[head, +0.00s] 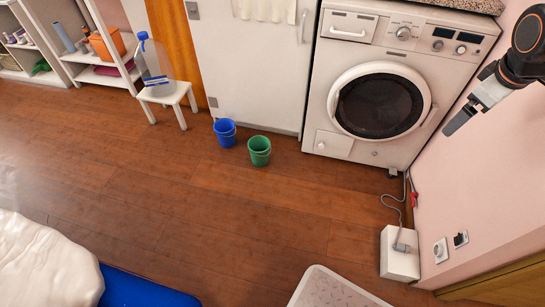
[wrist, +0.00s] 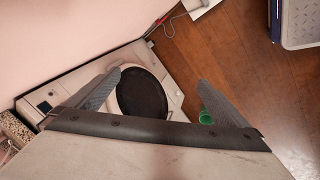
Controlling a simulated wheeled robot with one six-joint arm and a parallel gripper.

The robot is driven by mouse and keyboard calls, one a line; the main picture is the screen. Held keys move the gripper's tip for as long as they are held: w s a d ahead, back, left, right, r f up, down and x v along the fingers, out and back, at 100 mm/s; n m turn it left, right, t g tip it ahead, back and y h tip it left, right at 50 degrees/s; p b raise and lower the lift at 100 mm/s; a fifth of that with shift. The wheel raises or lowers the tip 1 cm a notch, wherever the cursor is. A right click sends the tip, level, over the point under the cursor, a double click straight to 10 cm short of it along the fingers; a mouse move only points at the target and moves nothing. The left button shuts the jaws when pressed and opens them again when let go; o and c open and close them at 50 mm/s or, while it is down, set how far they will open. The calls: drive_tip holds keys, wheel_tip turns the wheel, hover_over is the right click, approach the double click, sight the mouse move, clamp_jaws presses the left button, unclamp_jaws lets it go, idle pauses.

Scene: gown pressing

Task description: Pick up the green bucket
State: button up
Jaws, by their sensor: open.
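The green bucket (head: 260,151) stands upright on the wooden floor in front of the white cabinet, just right of a blue bucket (head: 225,132). In the wrist view part of the green bucket (wrist: 206,117) shows beside the right finger, far below the gripper. My gripper (head: 451,127) is high at the right of the head view, near the pink wall and well apart from the bucket. In the wrist view my gripper (wrist: 155,85) has its two fingers spread wide, with nothing between them but the distant washing machine.
The washing machine (head: 412,32) stands behind and right of the buckets. A white stool (head: 168,96) with a large bottle (head: 153,66) is at left. A white box (head: 399,256) with a cable sits by the right wall. The floor (head: 190,200) in front of the buckets is clear.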

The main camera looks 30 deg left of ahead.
drive_tip(key=w+a+f+n, duration=0.5)
drive_tip(key=a+f, duration=0.1)
drive_tip(key=a, duration=0.6)
drive_tip(key=w+a+f+n, duration=0.4)
drive_tip(key=w+a+f, duration=0.15)
drive_tip(key=a, duration=0.75)
drive_tip(key=w+a+f+n, duration=0.45)
drive_tip(key=a+f, duration=0.25)
drive_tip(key=a, duration=0.5)
drive_tip(key=s+a+f+n, duration=0.4)
drive_tip(key=s+a+f, duration=0.1)
drive_tip(key=a+f, duration=0.55)
drive_tip(key=s+a+f+n+y, duration=0.1)
drive_tip(key=s+a+f+n, duration=0.35)
drive_tip(key=a+f, duration=0.6)
drive_tip(key=s+a+f+n, duration=0.4)
drive_tip(key=a+f+n, duration=0.1)
drive_tip(key=a+f, duration=0.55)
hover_over(259, 144)
drive_tip(key=s+d, duration=0.3)
drive_tip(key=s, duration=0.1)
wheel_tip(259, 144, down, 16)
drive_tip(key=shift+w+r, duration=0.1)
drive_tip(key=shift+r, duration=0.05)
drive_tip(key=c, duration=1.4)
